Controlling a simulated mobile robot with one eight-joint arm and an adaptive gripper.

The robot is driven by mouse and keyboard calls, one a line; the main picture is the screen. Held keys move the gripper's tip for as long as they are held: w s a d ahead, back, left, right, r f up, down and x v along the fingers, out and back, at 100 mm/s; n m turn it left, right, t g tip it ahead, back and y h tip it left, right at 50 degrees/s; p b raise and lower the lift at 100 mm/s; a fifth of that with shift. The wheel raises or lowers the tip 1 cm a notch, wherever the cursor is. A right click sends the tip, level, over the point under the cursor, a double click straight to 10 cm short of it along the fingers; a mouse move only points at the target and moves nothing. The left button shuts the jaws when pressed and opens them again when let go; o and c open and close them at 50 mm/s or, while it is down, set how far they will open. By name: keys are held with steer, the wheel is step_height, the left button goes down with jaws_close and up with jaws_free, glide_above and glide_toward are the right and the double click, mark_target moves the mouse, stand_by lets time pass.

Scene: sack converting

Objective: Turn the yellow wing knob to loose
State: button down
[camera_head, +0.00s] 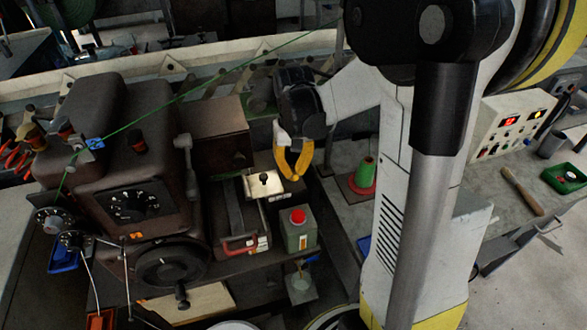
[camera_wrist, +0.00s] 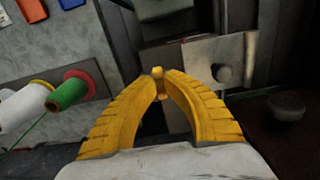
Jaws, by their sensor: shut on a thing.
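My gripper (camera_wrist: 160,88) is shut on the yellow wing knob (camera_wrist: 158,73), a small yellow piece between the fingertips in the wrist view. The fingers hide most of the knob, so its turn position cannot be told. In the head view my gripper (camera_head: 296,178) points down just right of a pale metal plate with a small black knob, above a dark machine part.
The metal plate (camera_head: 257,191) stands close beside my fingers; it also shows in the wrist view (camera_wrist: 201,62). A grey-green box with a red button (camera_head: 298,217) is below. A green thread cone (camera_head: 365,173) stands right. The large brown machine (camera_head: 115,105) fills the left.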

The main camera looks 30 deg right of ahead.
mark_target(293, 170)
steer(key=shift+n, duration=0.3)
steer(key=c, duration=1.5)
jaws_free()
step_height(293, 170, up, 12)
steer(key=shift+r, duration=0.1)
steer(key=s+a+n+t, duration=0.1)
steer(key=s+a+t, duration=0.1)
steer(key=s+a, duration=0.1)
steer(key=s+a+n+t, duration=0.1)
steer(key=s+a+t, duration=0.1)
steer(key=s+a, duration=0.2)
steer(key=s+a+f+n+t, duration=0.1)
steer(key=s+a+t, duration=0.2)
steer(key=a, duration=0.3)
steer(key=shift+s+a, duration=0.2)
steer(key=shift+s, duration=0.25)
